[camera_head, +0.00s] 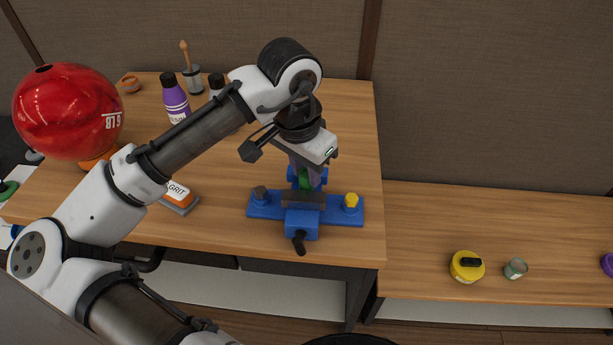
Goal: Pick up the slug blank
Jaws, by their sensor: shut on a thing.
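My gripper (306,172) points down over the blue vise (302,224) near the front right of the taller table. It is shut on a small green piece (306,184) at the vise jaws. The piece is mostly hidden by the gripper and vise; I take it to be the slug blank, but its shape is unclear. I cannot tell whether it still touches the vise. A yellow knob-like piece (351,201) stands on the right end of the vise base, and a dark one (261,192) on the left end.
A red ball (69,112) marked in white sits at the left of the table. The lower bench (420,230) holds a yellow round container (467,267) and a small jar (515,268).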

